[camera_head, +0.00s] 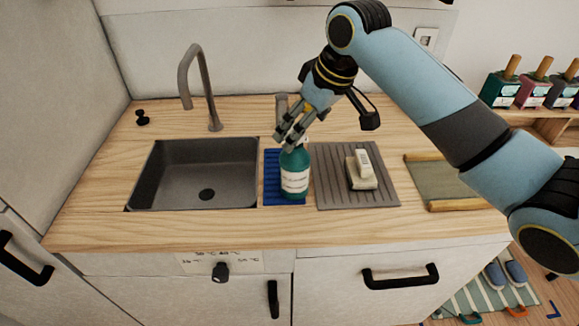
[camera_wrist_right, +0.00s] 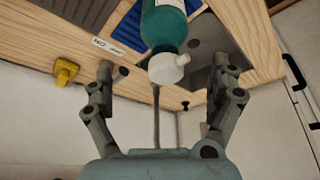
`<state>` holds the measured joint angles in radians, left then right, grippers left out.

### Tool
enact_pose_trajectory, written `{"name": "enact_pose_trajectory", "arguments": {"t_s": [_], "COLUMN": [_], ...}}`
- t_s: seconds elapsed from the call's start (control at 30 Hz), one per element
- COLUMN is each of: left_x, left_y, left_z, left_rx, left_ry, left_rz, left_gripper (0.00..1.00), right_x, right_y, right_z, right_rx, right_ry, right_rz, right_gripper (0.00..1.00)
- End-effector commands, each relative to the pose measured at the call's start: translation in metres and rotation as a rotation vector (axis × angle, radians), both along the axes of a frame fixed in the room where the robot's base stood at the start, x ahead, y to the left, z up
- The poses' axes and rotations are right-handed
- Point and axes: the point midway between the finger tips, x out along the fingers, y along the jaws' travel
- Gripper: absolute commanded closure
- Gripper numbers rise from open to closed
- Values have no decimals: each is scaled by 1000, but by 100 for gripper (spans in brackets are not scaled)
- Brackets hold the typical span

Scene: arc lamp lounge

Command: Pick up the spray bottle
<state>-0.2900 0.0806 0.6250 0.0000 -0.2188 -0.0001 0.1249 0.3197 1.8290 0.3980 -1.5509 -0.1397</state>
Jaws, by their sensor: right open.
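The spray bottle (camera_head: 295,172) is teal with a white label and stands upright on the blue mat (camera_head: 271,184), right of the sink. My right gripper (camera_head: 291,134) is directly above it, reaching down, and its fingers cover the bottle's top in the head view. In the right wrist view, the bottle (camera_wrist_right: 164,26) shows its white top pointing into the gap between the fingers. The right gripper (camera_wrist_right: 163,68) is open, with one finger on each side and space between them and the bottle. My left gripper is in neither view.
The sink (camera_head: 195,175) with a tall tap (camera_head: 206,90) is left of the bottle. A grey ribbed mat (camera_head: 334,187) holding a pale block-like item (camera_head: 361,171) is close on the right. A green mat (camera_head: 440,181) lies farther right. Bare wood runs along the counter front.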

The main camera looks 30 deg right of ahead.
Motion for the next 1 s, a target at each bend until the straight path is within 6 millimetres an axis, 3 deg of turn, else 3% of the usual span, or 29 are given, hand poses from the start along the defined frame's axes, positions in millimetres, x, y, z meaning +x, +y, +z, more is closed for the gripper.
{"name": "enact_pose_trajectory", "arguments": {"t_s": [0.1,0.27,0.6,0.87,1.0], "left_x": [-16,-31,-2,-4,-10], "left_y": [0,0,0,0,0], "left_z": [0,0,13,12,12], "left_rx": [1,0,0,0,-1], "left_ry": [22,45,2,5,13], "left_rz": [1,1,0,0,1], "left_gripper": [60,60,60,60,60], "right_x": [7,12,31,33,33], "right_y": [2,4,14,14,14], "right_z": [-18,-29,-70,-75,-75], "right_rx": [2,2,1,-1,0], "right_ry": [2,0,2,0,0], "right_rz": [-1,-1,-1,0,0], "right_gripper": [9,9,9,9,23]}}
